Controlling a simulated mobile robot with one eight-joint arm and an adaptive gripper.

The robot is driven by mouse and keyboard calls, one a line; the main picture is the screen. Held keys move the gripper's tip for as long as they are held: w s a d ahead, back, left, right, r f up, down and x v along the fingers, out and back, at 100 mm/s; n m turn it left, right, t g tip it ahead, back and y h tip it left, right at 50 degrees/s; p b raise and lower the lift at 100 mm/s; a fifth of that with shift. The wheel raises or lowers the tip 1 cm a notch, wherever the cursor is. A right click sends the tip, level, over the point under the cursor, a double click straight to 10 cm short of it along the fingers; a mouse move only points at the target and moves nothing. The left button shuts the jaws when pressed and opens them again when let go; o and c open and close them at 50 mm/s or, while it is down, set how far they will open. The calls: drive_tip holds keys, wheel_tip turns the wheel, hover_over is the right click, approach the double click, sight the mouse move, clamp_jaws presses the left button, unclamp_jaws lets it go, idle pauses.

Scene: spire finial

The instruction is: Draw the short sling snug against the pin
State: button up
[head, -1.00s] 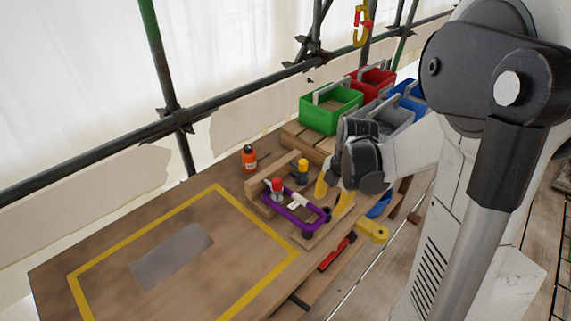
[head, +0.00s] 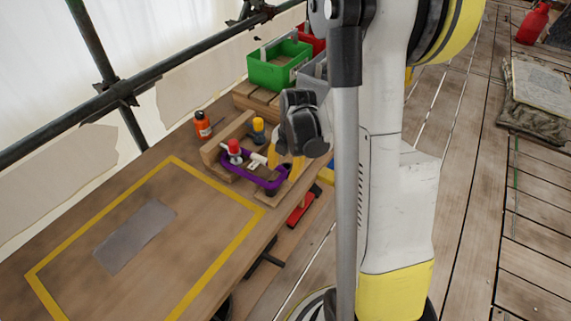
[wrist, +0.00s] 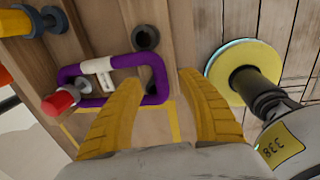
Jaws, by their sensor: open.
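The short sling (head: 257,180) is a purple loop with a white tag, lying on a wooden block on the bench. Its left end is around the red-topped pin (head: 234,148). In the wrist view the sling (wrist: 158,78) runs from the red-topped pin (wrist: 62,100) at left to a rounded right end. My gripper (head: 286,162) is open and empty at the sling's right end. In the wrist view its yellow fingers (wrist: 160,80) stand on either side of that end; I cannot tell their height above it. Part of the sling is behind the left finger.
A yellow-topped post (head: 258,130) and a dark round piece (wrist: 146,37) are close to the sling. An orange bottle (head: 203,125) stands behind. A green bin (head: 280,72) is at the back. The yellow-outlined bench area at left holds only a grey plate (head: 135,236).

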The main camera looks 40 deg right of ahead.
sight(282, 176)
drive_tip(key=shift+w+a+f+b, duration=0.1)
drive_tip(key=shift+f+b, duration=0.1)
drive_tip(key=shift+f, duration=0.5)
drive_tip(key=shift+w+d+f+b, duration=0.1)
drive_tip(key=shift+f+b, duration=0.15)
drive_tip(key=shift+f, duration=0.45)
drive_tip(key=shift+w+a+f+b, duration=0.1)
drive_tip(key=shift+f+b, duration=0.1)
drive_tip(key=shift+f, duration=0.5)
clamp_jaws()
